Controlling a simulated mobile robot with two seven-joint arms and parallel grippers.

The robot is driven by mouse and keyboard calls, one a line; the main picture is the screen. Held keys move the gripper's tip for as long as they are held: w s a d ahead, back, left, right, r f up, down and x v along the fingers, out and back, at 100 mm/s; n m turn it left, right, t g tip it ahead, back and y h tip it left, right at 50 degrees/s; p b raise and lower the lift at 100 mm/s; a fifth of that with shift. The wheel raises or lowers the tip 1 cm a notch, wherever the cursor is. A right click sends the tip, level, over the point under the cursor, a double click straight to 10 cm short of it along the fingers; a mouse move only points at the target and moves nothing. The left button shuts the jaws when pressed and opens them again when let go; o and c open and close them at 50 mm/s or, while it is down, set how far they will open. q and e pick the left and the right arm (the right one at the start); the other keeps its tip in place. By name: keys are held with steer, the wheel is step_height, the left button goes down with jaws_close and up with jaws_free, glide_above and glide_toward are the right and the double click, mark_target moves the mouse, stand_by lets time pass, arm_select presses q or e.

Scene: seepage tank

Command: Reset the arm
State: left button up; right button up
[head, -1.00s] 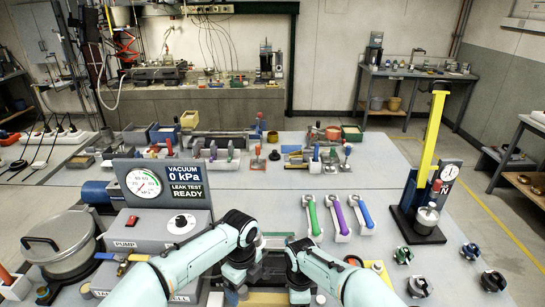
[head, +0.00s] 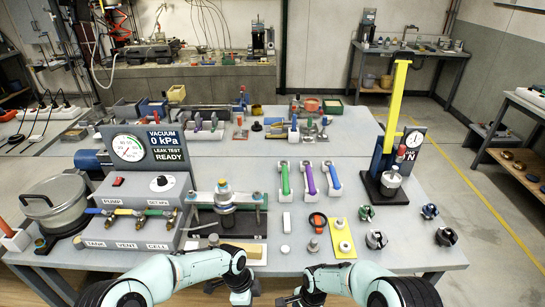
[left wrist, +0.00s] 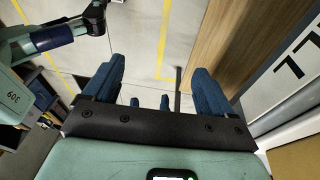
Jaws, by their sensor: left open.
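My left gripper (head: 243,297) is at the bottom of the head view, in front of the bench's near edge. In the left wrist view its blue fingers (left wrist: 157,85) are spread apart with nothing between them, and floor shows behind. My right gripper (head: 288,300) is also at the bottom edge, to the right of the left one. It is small and dark there, and its fingers cannot be made out. Both arms are drawn back off the tabletop, with their forearms low in the picture.
The bench (head: 300,255) carries a vacuum panel (head: 150,148), a clamped cell (head: 224,197), green, purple and blue handles (head: 308,180), a yellow-post press (head: 396,110) and several dark knobs. A silver pot (head: 53,207) stands at left.

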arm_select(q)
steer(key=s+a+f+n+h, duration=0.2)
steer(key=s+f+n, duration=0.9)
steer(key=s+f, duration=0.3)
steer(key=s+a+f+n, duration=0.2)
steer(key=s+f+n, duration=0.1)
steer(key=s+n, duration=0.2)
steer(key=s+a+f+n, duration=0.2)
steer(key=s+n, duration=0.4)
steer(key=s, duration=0.2)
steer(key=shift+f+n+y, duration=0.3)
steer(key=shift+f+y, duration=0.1)
arm_select(e)
steer(key=s+d+f+n+y, duration=0.1)
steer(key=s+f+n, duration=0.3)
steer(key=s+f, duration=0.3)
steer(key=s+d+f+n+y, duration=0.1)
steer(key=s+f+n, duration=0.4)
steer(key=s, duration=1.3)
steer(key=shift+s+d+f, duration=0.2)
steer(key=shift+d+f, duration=0.45)
steer(key=shift+f, duration=0.3)
